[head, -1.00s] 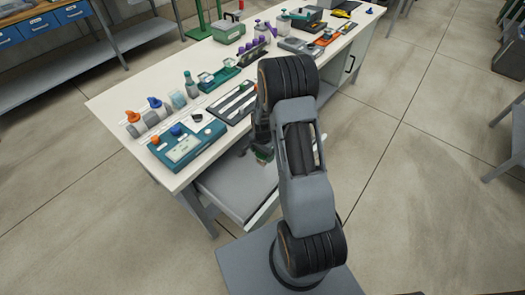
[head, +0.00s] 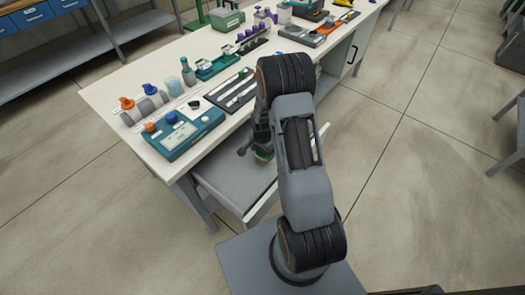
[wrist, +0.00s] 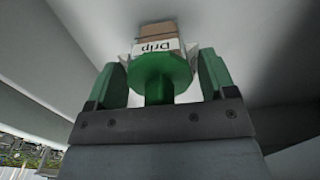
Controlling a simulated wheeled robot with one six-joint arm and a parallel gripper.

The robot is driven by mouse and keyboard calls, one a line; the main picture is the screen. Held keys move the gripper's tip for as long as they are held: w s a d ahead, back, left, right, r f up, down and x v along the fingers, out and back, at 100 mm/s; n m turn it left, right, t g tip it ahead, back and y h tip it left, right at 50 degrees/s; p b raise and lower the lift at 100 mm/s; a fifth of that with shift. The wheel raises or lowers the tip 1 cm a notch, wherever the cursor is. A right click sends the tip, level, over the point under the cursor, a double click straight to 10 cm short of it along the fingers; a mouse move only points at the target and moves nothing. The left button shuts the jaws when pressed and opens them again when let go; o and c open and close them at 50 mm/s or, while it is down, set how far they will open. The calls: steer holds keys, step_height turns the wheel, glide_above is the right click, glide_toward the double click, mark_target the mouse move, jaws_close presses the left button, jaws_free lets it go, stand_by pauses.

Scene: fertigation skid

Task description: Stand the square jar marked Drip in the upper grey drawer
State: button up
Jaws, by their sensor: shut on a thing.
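The square jar marked Drip (wrist: 157,46) has a brown body, a white label and a round green lid with a knob. My gripper (wrist: 161,72) is shut on it, with one green finger on each side. In the head view the jar (head: 263,157) is small and partly hidden by my arm. It is at the open grey drawer (head: 226,180), over or inside its pale tray. I cannot tell whether the jar touches the drawer floor. My gripper in the head view (head: 260,147) is mostly behind my arm.
The bench top (head: 110,88) above the drawer holds a teal meter (head: 183,135), a dark tray (head: 232,90), orange- and blue-capped bottles and several purple-capped vials. The bench edge runs close to my gripper. Open floor lies at the right.

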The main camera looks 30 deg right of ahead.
steer(key=o, duration=0.9)
steer(key=shift+r, duration=0.15)
steer(key=shift+r+p, duration=3.15)
steer(key=shift+r, duration=1.25)
